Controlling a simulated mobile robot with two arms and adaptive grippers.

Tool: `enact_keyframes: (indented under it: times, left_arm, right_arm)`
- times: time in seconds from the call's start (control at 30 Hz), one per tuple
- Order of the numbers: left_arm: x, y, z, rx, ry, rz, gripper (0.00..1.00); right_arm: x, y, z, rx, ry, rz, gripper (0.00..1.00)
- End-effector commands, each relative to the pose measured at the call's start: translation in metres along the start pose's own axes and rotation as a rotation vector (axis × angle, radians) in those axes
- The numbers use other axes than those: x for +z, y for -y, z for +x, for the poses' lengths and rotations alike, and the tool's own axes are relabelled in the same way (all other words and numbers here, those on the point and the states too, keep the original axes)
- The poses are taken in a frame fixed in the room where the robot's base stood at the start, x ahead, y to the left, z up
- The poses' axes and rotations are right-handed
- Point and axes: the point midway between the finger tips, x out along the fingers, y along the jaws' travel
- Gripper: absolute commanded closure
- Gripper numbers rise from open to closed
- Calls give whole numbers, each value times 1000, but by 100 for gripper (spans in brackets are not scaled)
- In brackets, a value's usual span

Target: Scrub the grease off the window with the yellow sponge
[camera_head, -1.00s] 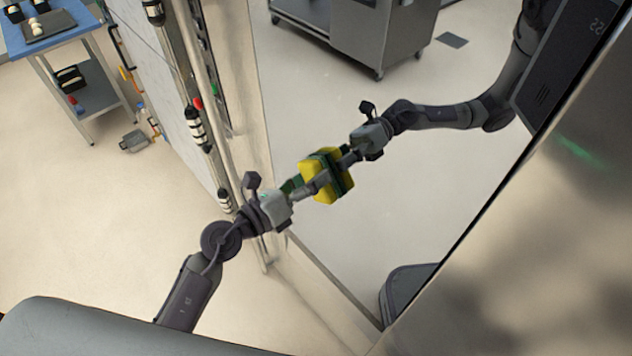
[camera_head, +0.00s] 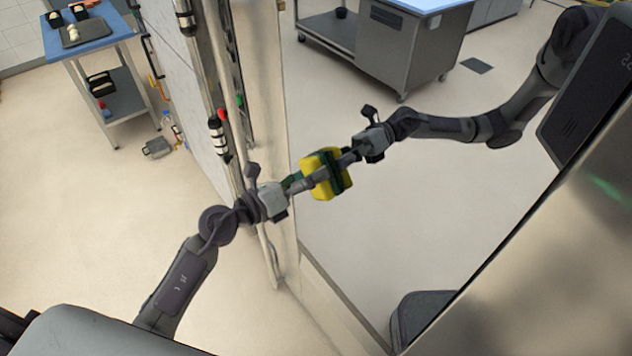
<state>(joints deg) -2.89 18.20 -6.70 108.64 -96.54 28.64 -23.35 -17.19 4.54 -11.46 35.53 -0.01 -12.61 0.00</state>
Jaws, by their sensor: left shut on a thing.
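My left gripper (camera_head: 303,184) reaches in from the lower left and is shut on the yellow sponge (camera_head: 313,166), which has dark green parts. The sponge is at the glossy window (camera_head: 390,235), a tall pane that mirrors the room. A second arm and gripper, meeting the sponge from the upper right, look like the reflection of my left arm. I cannot tell whether the sponge touches the glass or is just short of it. No grease patch can be made out. My right gripper is not seen.
Upright rails and pipes (camera_head: 213,110) stand close left of the window. A blue-topped table (camera_head: 85,38) with a tray is at the upper left, with a small item (camera_head: 157,148) on the floor by it. A steel cabinet shows in the pane. The left floor is open.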

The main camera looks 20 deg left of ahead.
Motion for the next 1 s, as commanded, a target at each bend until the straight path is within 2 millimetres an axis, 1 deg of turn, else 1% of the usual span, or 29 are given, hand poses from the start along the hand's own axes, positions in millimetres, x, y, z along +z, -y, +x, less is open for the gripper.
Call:
enact_keyframes:
  times: [0.37, 0.8, 1.0]
  left_arm:
    - [2, -2, -2, 0, 2, -1, 64]
    - [0, -3, -46, 2, 0, -1, 64]
    - [1, -2, -59, 0, 0, 0, 64]
  right_arm:
    - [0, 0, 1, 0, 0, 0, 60]
    - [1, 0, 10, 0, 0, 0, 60]
    - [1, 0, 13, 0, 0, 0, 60]
